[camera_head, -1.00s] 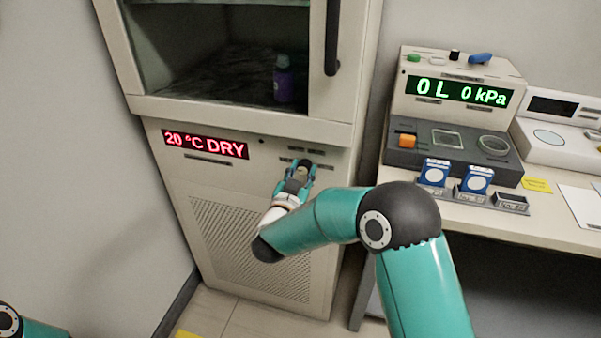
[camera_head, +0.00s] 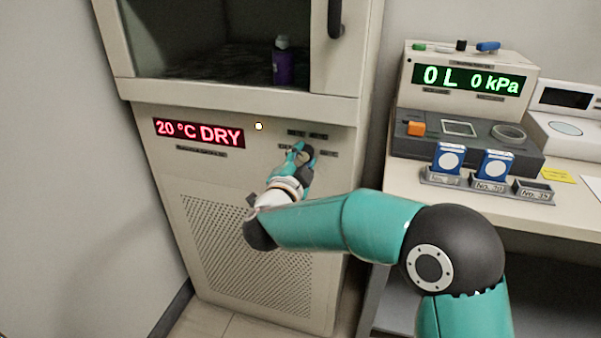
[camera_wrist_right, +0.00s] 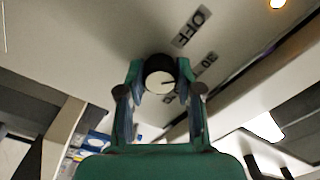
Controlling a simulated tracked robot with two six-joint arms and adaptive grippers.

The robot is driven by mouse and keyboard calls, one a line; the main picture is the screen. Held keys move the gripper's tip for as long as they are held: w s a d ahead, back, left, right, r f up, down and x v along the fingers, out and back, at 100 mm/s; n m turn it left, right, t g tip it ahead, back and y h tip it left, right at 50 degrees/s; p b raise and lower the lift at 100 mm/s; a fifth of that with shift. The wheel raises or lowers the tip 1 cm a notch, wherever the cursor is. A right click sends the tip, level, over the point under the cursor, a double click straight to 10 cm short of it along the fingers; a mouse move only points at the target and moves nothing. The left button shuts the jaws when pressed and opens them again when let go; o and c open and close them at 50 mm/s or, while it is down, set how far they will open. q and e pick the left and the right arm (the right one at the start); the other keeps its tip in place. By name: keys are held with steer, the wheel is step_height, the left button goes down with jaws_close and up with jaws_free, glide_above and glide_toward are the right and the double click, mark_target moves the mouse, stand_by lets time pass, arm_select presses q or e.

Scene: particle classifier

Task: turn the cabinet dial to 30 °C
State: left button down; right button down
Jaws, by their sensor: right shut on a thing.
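The cabinet (camera_head: 330,108) has a red display (camera_head: 198,133) reading "20 °C DRY". My right gripper (camera_head: 300,150) is at the front panel, right of the display, and covers the dial in the head view. In the right wrist view the dial (camera_wrist_right: 160,75) has a pale face and a dark rim. It sits between the fingertips of my right gripper (camera_wrist_right: 160,80), which is shut on it. A dark mark on its face points right. Labels beside it read "OFF" (camera_wrist_right: 190,27) and "30" (camera_wrist_right: 208,62); another is partly hidden. My left gripper is out of view.
A small lamp (camera_head: 259,126) glows on the panel. A purple bottle (camera_head: 283,66) stands inside the cabinet, behind its front. To the right, a table (camera_head: 430,202) carries a device with a green display (camera_head: 470,80) and a holder with blue-framed discs (camera_head: 450,158).

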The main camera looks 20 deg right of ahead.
steer(key=shift+m+b, duration=1.45)
steer(key=shift+m, duration=0.05)
steer(key=c, duration=0.8)
jaws_free()
steer(key=shift+o, duration=0.2)
steer(key=v, duration=1.2)
steer(key=shift+f, duration=0.15)
steer(key=shift+d, duration=0.1)
